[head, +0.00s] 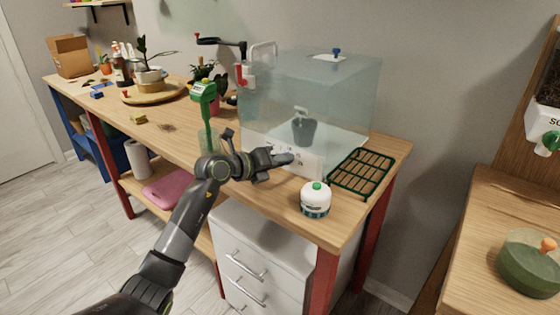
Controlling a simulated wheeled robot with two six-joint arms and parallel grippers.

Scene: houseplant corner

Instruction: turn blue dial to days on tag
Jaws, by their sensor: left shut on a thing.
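My left gripper (280,159) is shut at the white front panel (309,165) of the clear glass case (275,105). What is between its fingertips is mostly hidden by the fingers; from its place on the panel it appears to be the blue dial, but no blue shows there and its setting cannot be read. A separate small blue knob (336,51) stands on a white plate on top of the case. I cannot make out a readable tag with days. My right gripper is not in view.
A green tool (205,97) stands behind my wrist. A white drawer unit (250,245) is under the bench (180,140).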

